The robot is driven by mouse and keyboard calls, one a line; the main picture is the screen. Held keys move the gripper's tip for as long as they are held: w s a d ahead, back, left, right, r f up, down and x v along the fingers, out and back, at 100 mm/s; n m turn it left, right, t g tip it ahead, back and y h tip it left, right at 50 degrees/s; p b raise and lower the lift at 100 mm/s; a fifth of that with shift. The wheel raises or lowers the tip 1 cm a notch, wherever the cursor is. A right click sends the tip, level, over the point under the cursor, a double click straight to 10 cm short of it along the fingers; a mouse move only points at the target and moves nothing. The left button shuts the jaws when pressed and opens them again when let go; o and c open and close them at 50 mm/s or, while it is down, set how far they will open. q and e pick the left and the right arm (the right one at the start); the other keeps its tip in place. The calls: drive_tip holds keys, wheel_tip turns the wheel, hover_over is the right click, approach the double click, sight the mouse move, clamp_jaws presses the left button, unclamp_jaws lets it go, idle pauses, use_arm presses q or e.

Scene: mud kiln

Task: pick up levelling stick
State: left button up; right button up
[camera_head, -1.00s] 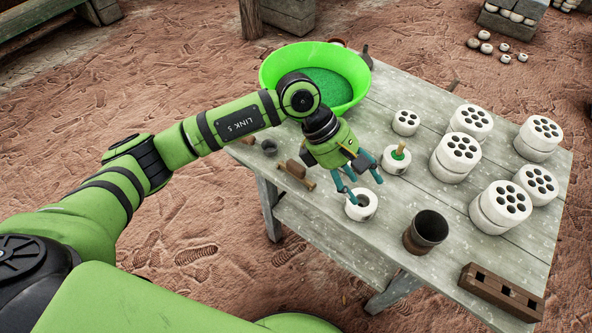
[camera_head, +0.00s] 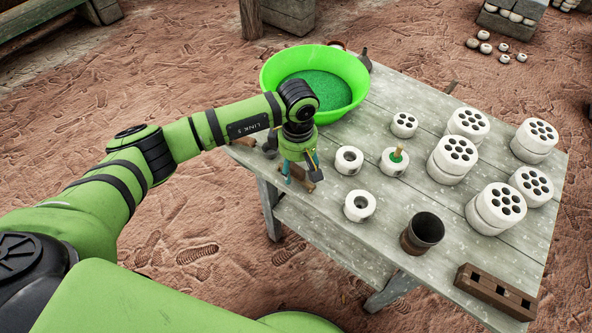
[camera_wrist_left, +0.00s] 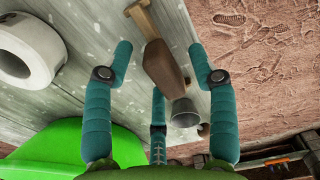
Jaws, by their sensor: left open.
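A wooden tool with a dark brown block (camera_wrist_left: 165,68) and a lighter tan bar (camera_wrist_left: 143,20) lies on the table near its left edge. I take it for the levelling stick, but cannot be sure. In the head view my gripper mostly hides it. My left gripper (camera_head: 301,179) is above it, pointing down. In the left wrist view the teal fingers (camera_wrist_left: 163,72) are open around the brown block, with no clear contact. A small grey cup (camera_wrist_left: 184,112) stands just beyond the block. My right gripper is not in view.
A green basin (camera_head: 352,72) stands behind the gripper. White rings (camera_head: 348,160), one with a green-topped peg (camera_head: 395,159), lie to the right. Further right are a dark cup (camera_head: 424,231), several white perforated cylinders (camera_head: 467,123) and a brown slotted block (camera_head: 495,292). The table's left edge is close.

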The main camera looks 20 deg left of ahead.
use_arm(q)
drive_tip(key=c, duration=1.1)
drive_tip(key=shift+o, duration=0.2)
drive_tip(key=shift+r, duration=0.1)
